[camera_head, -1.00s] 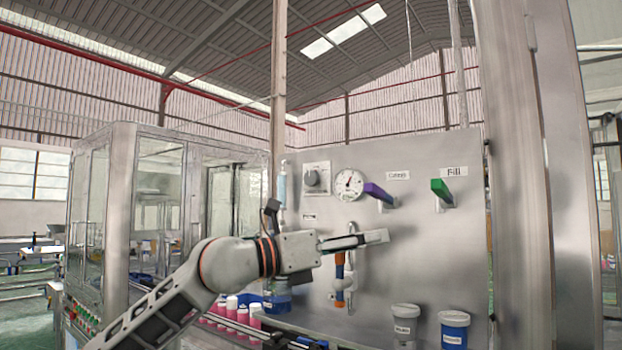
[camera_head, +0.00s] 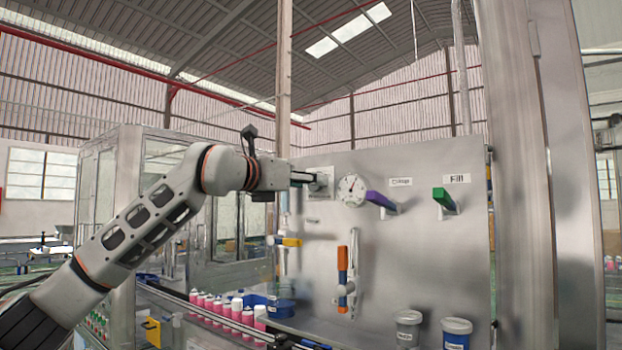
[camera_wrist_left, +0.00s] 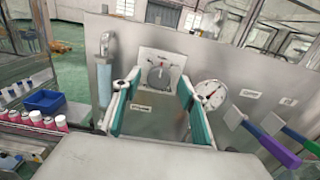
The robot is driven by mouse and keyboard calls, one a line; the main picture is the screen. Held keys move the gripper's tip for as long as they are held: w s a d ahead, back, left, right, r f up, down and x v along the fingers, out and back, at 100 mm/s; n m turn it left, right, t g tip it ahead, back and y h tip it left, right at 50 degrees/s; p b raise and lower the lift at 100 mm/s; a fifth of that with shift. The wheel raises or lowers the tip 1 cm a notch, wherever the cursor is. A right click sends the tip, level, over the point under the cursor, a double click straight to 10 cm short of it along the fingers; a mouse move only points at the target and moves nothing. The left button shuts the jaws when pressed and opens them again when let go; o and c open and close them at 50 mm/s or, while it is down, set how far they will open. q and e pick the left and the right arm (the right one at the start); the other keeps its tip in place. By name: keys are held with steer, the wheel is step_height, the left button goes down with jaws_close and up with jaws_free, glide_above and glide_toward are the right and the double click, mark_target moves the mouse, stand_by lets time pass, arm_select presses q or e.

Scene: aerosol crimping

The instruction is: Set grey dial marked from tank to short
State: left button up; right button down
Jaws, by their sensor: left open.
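The grey dial (camera_wrist_left: 158,76) sits on a pale square plate (camera_wrist_left: 161,62) on the metal panel. In the left wrist view it shows between the fingers of my left gripper (camera_wrist_left: 152,95), a little beyond the tips. Its markings are too small to read. In the head view my left gripper (camera_head: 308,178) is in front of the plate (camera_head: 322,180) and hides most of the dial. The left gripper is open with nothing between its fingers. My right gripper is not in view.
A round gauge (camera_head: 351,189) is just right of the dial, then a purple handle (camera_head: 379,199) and a green handle (camera_head: 443,198). Below are a yellow handle (camera_head: 289,241) and an orange-blue handle (camera_head: 342,262). Pink bottles (camera_head: 232,313) and two tubs stand lower down.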

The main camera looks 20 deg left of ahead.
arm_select(q)
steer(key=shift+x, duration=1.05)
steer(key=c, duration=1.1)
steer(key=shift+m, duration=0.3)
steer(key=shift+d+m+p, duration=0.1)
steer(key=shift+m+p, duration=0.7)
steer(key=shift+m, duration=3.3)
